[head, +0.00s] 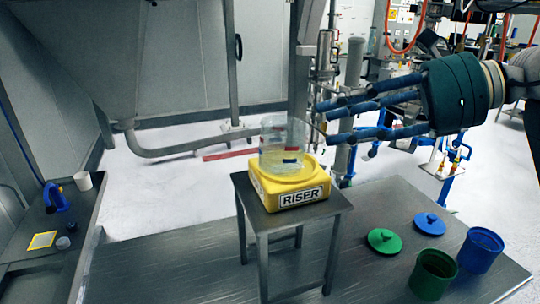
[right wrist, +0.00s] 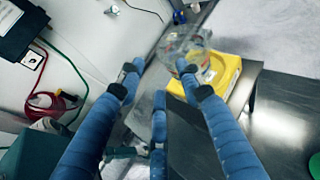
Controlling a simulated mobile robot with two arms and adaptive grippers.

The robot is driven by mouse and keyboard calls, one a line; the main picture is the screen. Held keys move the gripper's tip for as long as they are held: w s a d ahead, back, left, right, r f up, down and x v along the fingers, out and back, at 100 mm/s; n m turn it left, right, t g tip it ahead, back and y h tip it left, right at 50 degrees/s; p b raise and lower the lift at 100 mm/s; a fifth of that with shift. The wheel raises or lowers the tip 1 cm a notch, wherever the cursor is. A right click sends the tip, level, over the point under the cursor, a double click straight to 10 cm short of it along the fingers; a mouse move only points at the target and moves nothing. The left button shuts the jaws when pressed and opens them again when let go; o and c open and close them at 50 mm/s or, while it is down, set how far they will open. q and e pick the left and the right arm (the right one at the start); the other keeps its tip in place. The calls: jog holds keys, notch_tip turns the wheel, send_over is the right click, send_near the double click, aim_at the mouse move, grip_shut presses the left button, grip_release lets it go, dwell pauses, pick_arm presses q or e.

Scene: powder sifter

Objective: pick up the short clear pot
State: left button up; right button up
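The clear pot (head: 282,150) stands upright on the yellow riser (head: 290,190), with a dark blue mark low on its front. It also shows in the right wrist view (right wrist: 192,46), beyond my fingers. My right gripper (head: 325,122) reaches in from the right with its blue fingers spread and nothing between them. Its fingertips are just right of the pot, near rim height; I cannot tell the exact gap. In the right wrist view the fingers (right wrist: 157,75) are apart, and one fingertip overlaps the pot's near side. My left gripper is not in view.
The riser sits on a small dark stool (head: 256,218). On the right of the grey platform are a green lid (head: 384,240), a blue lid (head: 430,223), a green pot (head: 433,278) and a blue pot (head: 479,252). A side table at left holds a white cup (head: 83,181).

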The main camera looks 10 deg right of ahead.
aim_at(282, 134)
jog(key=p+x, duration=0.4)
jog(key=x, duration=0.5)
jog(key=shift+w+a+f, duration=0.1)
jog(key=shift+a+f, duration=0.1)
jog(key=shift+a, duration=0.1)
jog(key=shift+w+a+f, duration=0.1)
jog(key=shift+a+f, duration=0.05)
jog(key=shift+a, duration=0.05)
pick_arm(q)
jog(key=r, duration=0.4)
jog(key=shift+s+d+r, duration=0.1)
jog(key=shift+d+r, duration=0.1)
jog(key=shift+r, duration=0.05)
pick_arm(e)
grip_shut()
